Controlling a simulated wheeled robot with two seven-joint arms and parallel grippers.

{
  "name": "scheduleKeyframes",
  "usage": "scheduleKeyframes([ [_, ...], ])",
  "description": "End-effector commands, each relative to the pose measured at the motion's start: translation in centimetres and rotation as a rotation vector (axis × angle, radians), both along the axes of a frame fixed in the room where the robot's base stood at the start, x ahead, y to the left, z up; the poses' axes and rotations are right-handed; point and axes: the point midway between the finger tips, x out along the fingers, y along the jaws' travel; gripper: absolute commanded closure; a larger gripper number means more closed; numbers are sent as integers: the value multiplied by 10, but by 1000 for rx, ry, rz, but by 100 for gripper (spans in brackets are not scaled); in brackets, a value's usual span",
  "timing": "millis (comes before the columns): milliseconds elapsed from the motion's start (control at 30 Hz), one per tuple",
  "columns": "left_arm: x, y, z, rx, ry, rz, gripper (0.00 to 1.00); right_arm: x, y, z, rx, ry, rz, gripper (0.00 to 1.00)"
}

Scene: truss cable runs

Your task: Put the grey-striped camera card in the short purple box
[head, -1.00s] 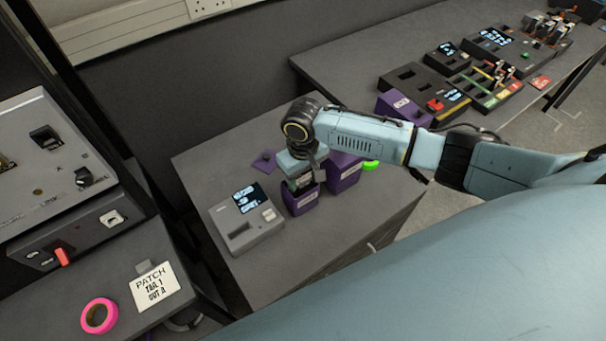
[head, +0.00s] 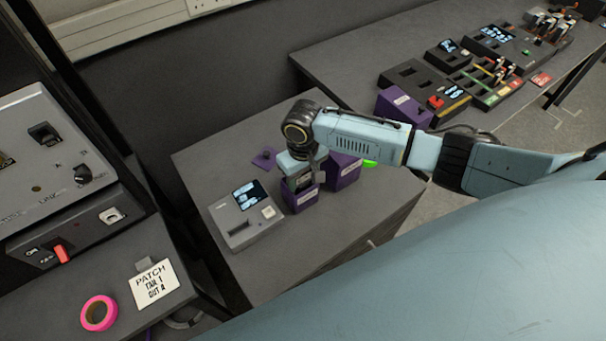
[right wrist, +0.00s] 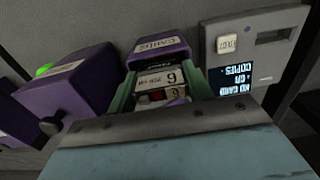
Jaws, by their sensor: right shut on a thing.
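My right gripper (head: 303,180) points down over the smaller purple box (head: 300,202) on the low grey table. In the right wrist view its green fingers (right wrist: 160,92) are shut on a card (right wrist: 158,80) with white labels marked 6 and a small red patch. I cannot make out a grey stripe on it. The labelled purple box (right wrist: 160,48) shows just beyond the card. Whether the card is inside the box or only above it is hidden. A larger purple box (head: 345,172) stands beside it, also in the wrist view (right wrist: 68,80). My left gripper is not in view.
A grey card reader (head: 246,214) with a lit screen stands left of the boxes. A small purple piece (head: 265,159) lies behind. A green ring (head: 370,163) is partly hidden by the larger box. Another purple box (head: 402,106) and several black panels (head: 418,82) are on the back table.

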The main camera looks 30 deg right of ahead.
Motion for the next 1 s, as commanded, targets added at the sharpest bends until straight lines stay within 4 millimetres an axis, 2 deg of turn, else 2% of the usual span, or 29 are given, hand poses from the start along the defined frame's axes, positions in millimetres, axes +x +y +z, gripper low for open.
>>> scheduleKeyframes([
  [133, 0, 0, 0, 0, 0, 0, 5, 0, 0, 0, 0, 0, 0, 73],
  [167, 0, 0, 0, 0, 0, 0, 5, 0, 0, 0, 0, 0, 0, 48],
  [300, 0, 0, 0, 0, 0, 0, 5, 0, 0, 0, 0, 0, 0, 30],
  [367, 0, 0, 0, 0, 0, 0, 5, 0, 0, 0, 0, 0, 0, 24],
  [533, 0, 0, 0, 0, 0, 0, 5, 0, 0, 0, 0, 1, 0, 24],
  [633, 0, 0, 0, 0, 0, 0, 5, 0, 0, 0, 0, 1, 0, 35],
  [1000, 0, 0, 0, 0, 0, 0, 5, 0, 0, 0, 0, 1, 0, 35],
])
